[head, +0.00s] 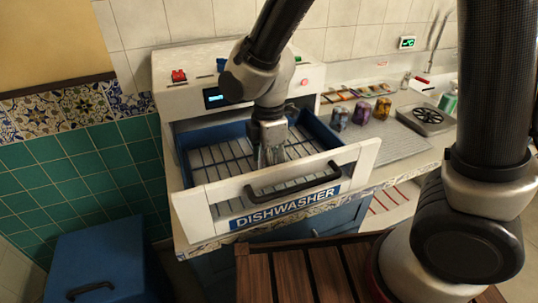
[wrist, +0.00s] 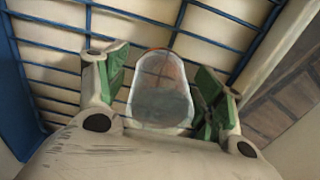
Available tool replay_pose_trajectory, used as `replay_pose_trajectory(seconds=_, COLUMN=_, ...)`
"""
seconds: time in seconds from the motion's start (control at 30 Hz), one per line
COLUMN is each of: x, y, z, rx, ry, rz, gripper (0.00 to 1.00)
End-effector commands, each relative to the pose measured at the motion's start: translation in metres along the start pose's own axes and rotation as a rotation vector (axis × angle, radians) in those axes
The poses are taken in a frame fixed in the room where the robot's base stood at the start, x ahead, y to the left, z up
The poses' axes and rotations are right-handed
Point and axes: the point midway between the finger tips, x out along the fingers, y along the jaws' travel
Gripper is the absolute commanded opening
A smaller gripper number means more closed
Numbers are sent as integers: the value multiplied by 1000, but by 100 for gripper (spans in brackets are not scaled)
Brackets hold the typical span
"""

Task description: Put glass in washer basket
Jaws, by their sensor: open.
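A clear glass (wrist: 160,92) is between the two green-padded fingers of my gripper (wrist: 160,95) in the wrist view. The fingers are open, with a gap showing on each side of the glass. The glass is over the blue wire grid of the washer basket (wrist: 108,45). In the head view my gripper (head: 270,155) points down into the basket (head: 215,155), inside the pulled-out dishwasher drawer (head: 278,188). The fingers largely hide the glass there, and I cannot tell exactly how its base meets the wires.
The drawer's front wall has a dark handle (head: 292,186). A blue bin (head: 100,262) stands at lower left.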

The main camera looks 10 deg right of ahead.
Motion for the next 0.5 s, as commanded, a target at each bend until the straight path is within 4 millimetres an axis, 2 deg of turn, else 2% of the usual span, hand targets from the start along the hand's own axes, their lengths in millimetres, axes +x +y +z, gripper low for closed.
replay_pose_trajectory(seconds=0.17, x=-25, y=1, z=-1, rx=0, ry=4, rz=6, gripper=68)
replay_pose_trajectory(seconds=0.5, x=-98, y=1, z=-1, rx=0, ry=3, rz=5, gripper=68)
